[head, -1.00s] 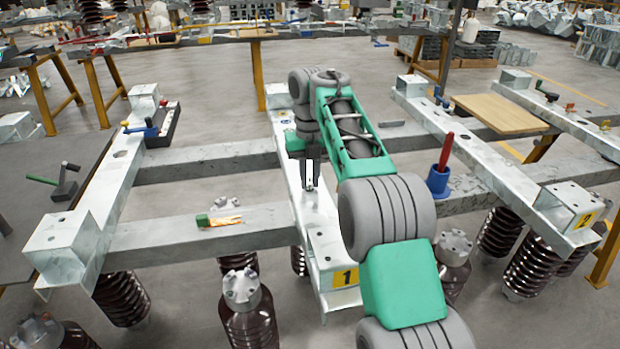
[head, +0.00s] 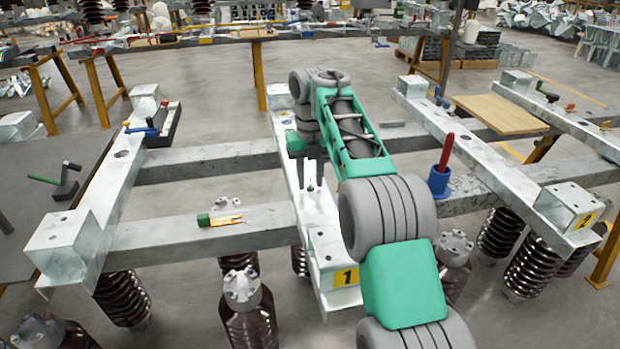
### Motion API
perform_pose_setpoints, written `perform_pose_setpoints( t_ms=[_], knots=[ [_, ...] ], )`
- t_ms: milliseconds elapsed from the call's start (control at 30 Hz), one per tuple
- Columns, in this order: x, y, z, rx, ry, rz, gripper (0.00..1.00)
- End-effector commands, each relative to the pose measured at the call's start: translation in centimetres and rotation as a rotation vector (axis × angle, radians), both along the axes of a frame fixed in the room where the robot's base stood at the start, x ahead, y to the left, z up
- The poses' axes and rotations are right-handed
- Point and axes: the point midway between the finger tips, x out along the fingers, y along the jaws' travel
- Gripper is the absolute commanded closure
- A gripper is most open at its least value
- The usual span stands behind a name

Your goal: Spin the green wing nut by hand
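My gripper (head: 310,182) points down over the middle pale steel beam (head: 321,225), the one with the yellow "1" label. Its two fingers look spread apart, with a small upright metal pin between or just behind them. I cannot tell whether they touch it. No green wing nut can be made out at the gripper; the fingers and wrist may hide it.
A green-and-orange tool (head: 219,219) lies on the front crossbar, left of my gripper. A blue cup (head: 439,183) holding a red-handled tool stands to the right. A wooden board (head: 500,113) lies at back right. Brown ribbed insulators (head: 250,315) stand below the frame.

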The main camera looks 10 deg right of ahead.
Motion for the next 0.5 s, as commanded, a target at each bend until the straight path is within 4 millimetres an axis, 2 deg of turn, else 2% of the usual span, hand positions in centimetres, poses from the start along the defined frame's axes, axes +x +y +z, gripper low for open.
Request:
perform_pose_setpoints(
  t_ms=[100,333,500],
  knots=[
    [0.0,0.0,0.0,0.000,-0.001,-0.001,0.60],
    [0.1,0.0,0.2,0.001,-0.002,-0.001,0.60],
    [0.1,0.0,2.9,0.001,-0.002,-0.001,0.60]
  ],
)
